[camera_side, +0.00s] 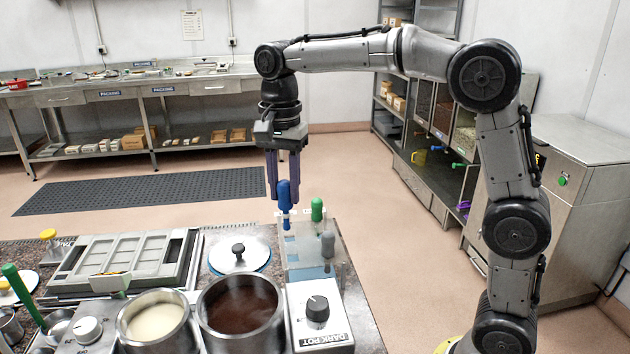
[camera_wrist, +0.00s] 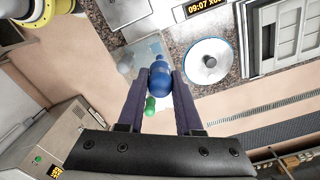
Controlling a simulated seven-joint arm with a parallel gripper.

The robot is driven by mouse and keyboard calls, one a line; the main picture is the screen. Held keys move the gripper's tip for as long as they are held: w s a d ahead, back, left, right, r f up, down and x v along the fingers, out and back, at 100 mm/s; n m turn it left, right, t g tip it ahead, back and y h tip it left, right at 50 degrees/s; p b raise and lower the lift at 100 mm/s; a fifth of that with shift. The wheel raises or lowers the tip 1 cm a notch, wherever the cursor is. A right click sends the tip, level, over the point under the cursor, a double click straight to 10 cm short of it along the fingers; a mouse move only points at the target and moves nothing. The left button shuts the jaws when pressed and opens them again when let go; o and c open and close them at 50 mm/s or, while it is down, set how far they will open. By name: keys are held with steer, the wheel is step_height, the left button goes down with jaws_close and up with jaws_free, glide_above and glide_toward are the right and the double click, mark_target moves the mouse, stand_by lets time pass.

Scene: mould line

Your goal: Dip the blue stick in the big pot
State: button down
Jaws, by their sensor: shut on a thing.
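The blue stick (camera_side: 284,196) is upright between the fingers of my gripper (camera_side: 284,188), which is shut on its thick handle. The handle also shows between the fingers of my gripper (camera_wrist: 161,82) in the wrist view as the blue stick (camera_wrist: 160,76). Its lower end is at the clear rack (camera_side: 297,262); I cannot tell whether it is clear of the slot. The big pot (camera_side: 205,318) is a steel pot with dark brown contents, in front and left of the rack. A smaller pot (camera_side: 124,318) with cream contents stands left of it.
A green stick (camera_side: 317,209) and a grey stick (camera_side: 327,245) stand at the rack near the blue one. A round lid (camera_side: 255,262) with a black knob lies behind the big pot. The DARK POT control box (camera_side: 335,325) is right of the pot. A moulding tray (camera_side: 110,290) lies at left.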

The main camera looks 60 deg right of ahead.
steer(key=s+a+n, duration=0.3)
steer(key=a+n, duration=0.2)
steer(key=a, duration=1.1)
step_height(320, 180, down, 9)
steer(key=shift+s+r, duration=0.15)
steer(key=shift+r, duration=0.05)
steer(key=shift+a, duration=0.1)
stand_by(1.3)
step_height(320, 180, up, 7)
steer(key=shift+r, duration=0.2)
stand_by(1.2)
stand_by(1.1)
steer(key=shift+r, duration=2)
